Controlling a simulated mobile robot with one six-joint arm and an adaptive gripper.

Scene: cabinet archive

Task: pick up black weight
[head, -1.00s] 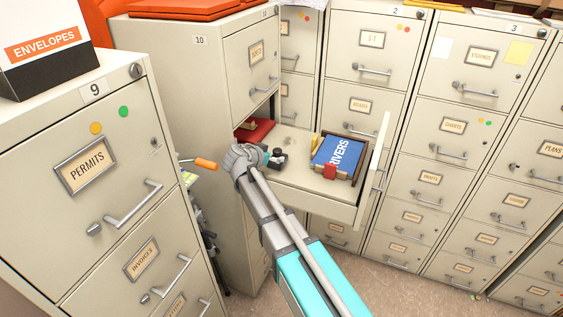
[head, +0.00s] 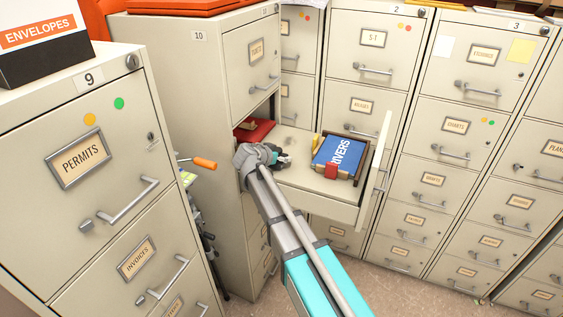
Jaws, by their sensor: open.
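My gripper (head: 283,158) is inside the open drawer (head: 318,202) of cabinet 10, over its left part, with its dark fingers pointing right. It looks open. I cannot make out the black weight apart from the dark fingers; my wrist and fingers cover that part of the drawer. A blue item lettered "RIVERS" (head: 337,153) lies in a brown tray to the right of my fingers, with a clear gap between.
A red item (head: 254,131) lies at the drawer's back left. A small red block (head: 331,171) is at the tray's front. Cabinet 9 (head: 85,205) stands close on the left, with an orange-handled tool (head: 204,163) beside it. The drawer front (head: 376,170) stands up at the right.

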